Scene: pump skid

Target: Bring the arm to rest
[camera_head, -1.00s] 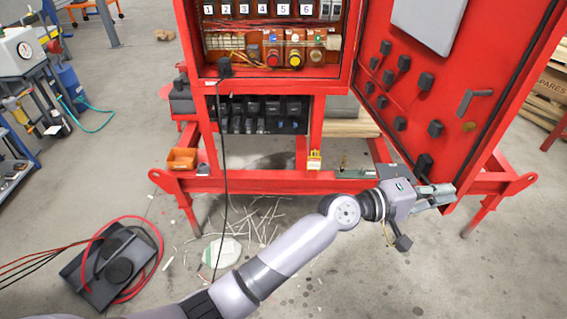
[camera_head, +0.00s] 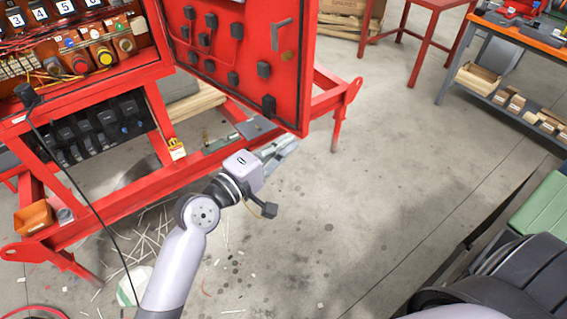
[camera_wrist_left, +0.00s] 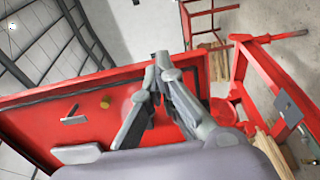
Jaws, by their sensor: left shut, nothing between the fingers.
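My left arm comes in from the bottom of the head view. Its gripper (camera_head: 283,150) is at the lower edge of the open red cabinet door (camera_head: 240,70), seen against the door's bottom corner and the floor. I cannot tell from the head view how far it is from the door. In the left wrist view the two grey fingers (camera_wrist_left: 158,68) meet at their tips, with nothing between them. The red door (camera_wrist_left: 60,120) fills the area behind the fingers there. My right gripper is not in view.
The red skid frame (camera_head: 110,200) stands at the left, with an orange bin (camera_head: 34,218) on its rail. A black cable (camera_head: 80,190) hangs from the cabinet. Debris lies below. A red table (camera_head: 432,10) and an orange-topped bench (camera_head: 520,30) stand at the back right. The middle floor is clear.

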